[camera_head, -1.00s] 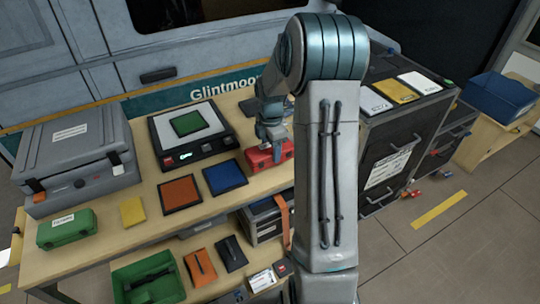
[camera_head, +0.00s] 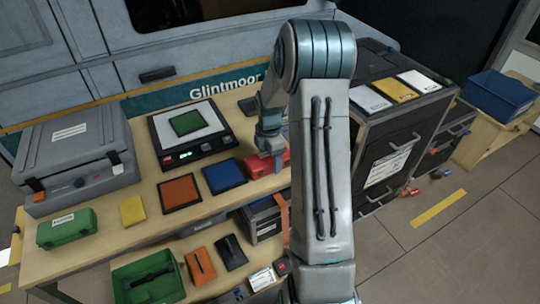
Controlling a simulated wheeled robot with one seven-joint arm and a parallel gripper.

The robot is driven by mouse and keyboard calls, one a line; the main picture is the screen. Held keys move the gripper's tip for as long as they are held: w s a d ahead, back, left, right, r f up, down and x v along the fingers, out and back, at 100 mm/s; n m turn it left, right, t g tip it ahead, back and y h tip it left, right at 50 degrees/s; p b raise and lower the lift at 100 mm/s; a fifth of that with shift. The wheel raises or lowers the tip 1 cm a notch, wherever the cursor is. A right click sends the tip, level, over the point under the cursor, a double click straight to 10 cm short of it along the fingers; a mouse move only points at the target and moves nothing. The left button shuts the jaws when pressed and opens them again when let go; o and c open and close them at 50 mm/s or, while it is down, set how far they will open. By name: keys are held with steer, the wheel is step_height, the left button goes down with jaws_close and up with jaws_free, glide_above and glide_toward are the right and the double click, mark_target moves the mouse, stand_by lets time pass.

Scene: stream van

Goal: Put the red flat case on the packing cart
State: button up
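The red flat case (camera_head: 257,167) lies at the right part of the wooden workbench (camera_head: 85,247), right of the blue panel. My gripper (camera_head: 272,158) is down at the case, over its top and right part. The fingertips are hard to make out, so I cannot tell whether they are open or shut on it. My upright arm hides what is right of the case. A light wooden stand (camera_head: 488,142) with a blue bin is at the far right; I cannot tell whether it is the packing cart.
A scale-like device (camera_head: 163,150), a grey case (camera_head: 75,150), a green case (camera_head: 66,229), an orange panel (camera_head: 180,194) and a blue panel (camera_head: 224,176) crowd the bench. A black cabinet (camera_head: 385,135) stands right of my arm. Floor at the lower right is open.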

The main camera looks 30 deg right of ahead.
steer(key=s+a+r+m, duration=0.2)
steer(key=r, duration=0.6)
steer(key=s+a+r+m, duration=0.2)
steer(key=r, duration=0.6)
steer(key=s+a+r+m+t, duration=0.1)
steer(key=s+a+m, duration=0.4)
steer(key=s+m, duration=0.2)
steer(key=s+a+r+m+t, duration=0.1)
steer(key=s+a+m, duration=0.4)
steer(key=s, duration=0.7)
steer(key=r+m, duration=0.1)
steer(key=m, duration=0.1)
steer(key=shift+s+m+t, duration=0.3)
steer(key=shift+t, duration=0.1)
steer(key=shift+r, duration=0.1)
